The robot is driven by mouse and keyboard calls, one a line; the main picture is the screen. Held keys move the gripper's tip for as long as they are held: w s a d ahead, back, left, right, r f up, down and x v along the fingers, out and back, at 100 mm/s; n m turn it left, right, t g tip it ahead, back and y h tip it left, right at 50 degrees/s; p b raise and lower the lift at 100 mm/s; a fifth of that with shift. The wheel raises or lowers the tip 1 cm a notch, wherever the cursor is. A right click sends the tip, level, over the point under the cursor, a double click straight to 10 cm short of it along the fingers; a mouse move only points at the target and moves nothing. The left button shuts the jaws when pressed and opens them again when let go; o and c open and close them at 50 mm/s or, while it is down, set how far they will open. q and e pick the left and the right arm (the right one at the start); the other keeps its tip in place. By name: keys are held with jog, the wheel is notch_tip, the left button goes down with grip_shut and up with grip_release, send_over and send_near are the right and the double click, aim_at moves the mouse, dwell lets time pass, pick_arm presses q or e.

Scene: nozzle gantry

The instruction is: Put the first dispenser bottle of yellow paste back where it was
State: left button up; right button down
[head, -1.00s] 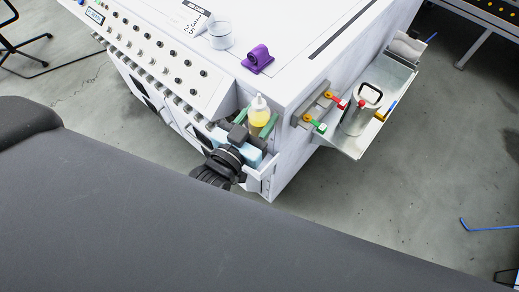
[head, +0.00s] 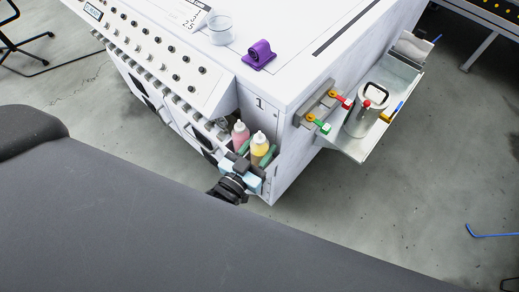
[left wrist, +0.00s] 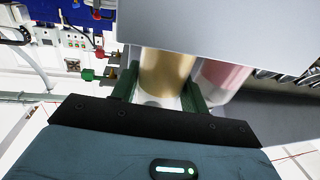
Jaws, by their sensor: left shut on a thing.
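The yellow paste bottle (head: 260,146), with a white cap, is upright at the near corner of the white machine, beside the pink bottle (head: 239,136). My left gripper (head: 256,155) is shut on the yellow bottle, one green finger on each side. In the left wrist view the yellow bottle (left wrist: 165,75) is between the green fingers (left wrist: 160,92), and the pink bottle (left wrist: 222,77) is close by on the right. Both bottles appear to be at the machine's corner holder. The yellow bottle's base is hidden in the head view, so I cannot tell whether it rests on anything. My right gripper is not in view.
The white machine (head: 285,85) bears a purple holder (head: 260,54) and a clear cup (head: 220,30) on top. Red and green valve handles (head: 322,127) stick out right of the bottles. A metal side tray (head: 402,78) carries a steel canister (head: 366,117).

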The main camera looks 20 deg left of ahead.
pick_arm(q)
jog(key=shift+f, duration=0.7)
jog(key=shift+f, duration=0.2)
jog(key=o, duration=0.7)
jog(key=shift+r, duration=0.2)
jog(key=s+a, duration=0.2)
jog(key=s, duration=0.9)
jog(key=shift+s+a, duration=0.15)
jog(key=shift+s, duration=0.25)
